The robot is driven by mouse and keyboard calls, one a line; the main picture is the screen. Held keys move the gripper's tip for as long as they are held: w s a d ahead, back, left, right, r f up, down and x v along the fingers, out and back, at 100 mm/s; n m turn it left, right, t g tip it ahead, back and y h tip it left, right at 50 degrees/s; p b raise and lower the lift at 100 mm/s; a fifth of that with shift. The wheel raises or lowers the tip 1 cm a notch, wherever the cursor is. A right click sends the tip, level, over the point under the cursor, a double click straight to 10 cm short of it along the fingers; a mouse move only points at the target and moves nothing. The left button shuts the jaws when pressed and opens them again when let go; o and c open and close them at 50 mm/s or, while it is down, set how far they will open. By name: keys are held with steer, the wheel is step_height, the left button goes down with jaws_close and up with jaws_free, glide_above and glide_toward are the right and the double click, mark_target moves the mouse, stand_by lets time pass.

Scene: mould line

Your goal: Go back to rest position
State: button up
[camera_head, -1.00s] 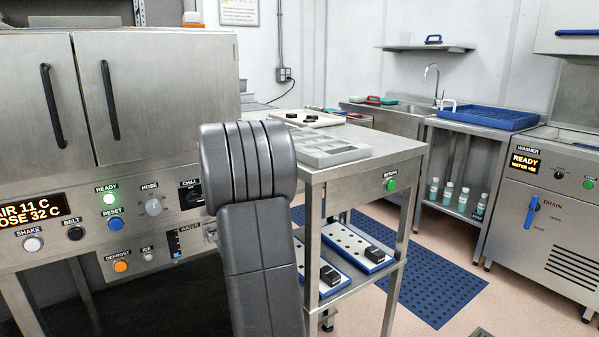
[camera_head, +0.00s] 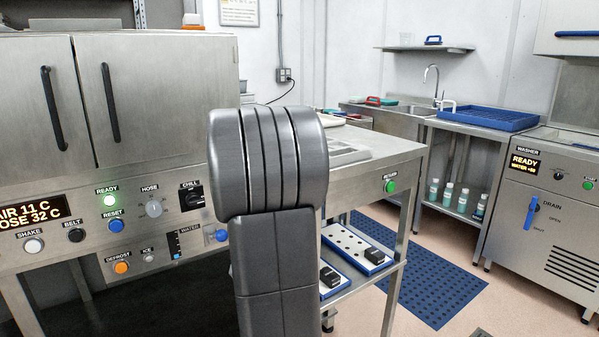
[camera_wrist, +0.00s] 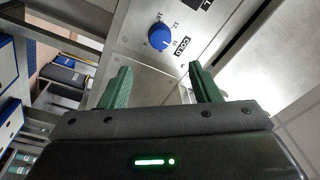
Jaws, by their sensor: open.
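My gripper (camera_wrist: 160,88) shows in the wrist view with its two green fingers spread apart and nothing between them. Beyond the fingers is a steel panel with a blue knob (camera_wrist: 158,37) marked COLD. In the head view my dark grey arm stands upright in the middle, in front of the machine and the steel table; the gripper itself is hidden there.
A steel machine with two doors (camera_head: 150,95) and a control panel stands at left. The steel table (camera_head: 395,150) has a lower shelf with blue-edged white trays (camera_head: 345,243). A blue floor mat (camera_head: 440,290), sink (camera_head: 400,112) and washer (camera_head: 560,200) are at right.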

steer(key=w+a+n+g+y+p, duration=0.1)
steer(key=w+a+n, duration=0.2)
steer(key=n, duration=0.7)
steer(key=w+a+r+n+g+y+p, duration=0.1)
steer(key=w+a+n+p, duration=0.1)
steer(key=w+n, duration=0.5)
steer(key=a+n, duration=0.1)
steer(key=n, duration=0.3)
steer(key=shift+r+n, duration=0.2)
steer(key=shift+n, duration=0.1)
steer(key=shift+d, duration=0.1)
stand_by(0.6)
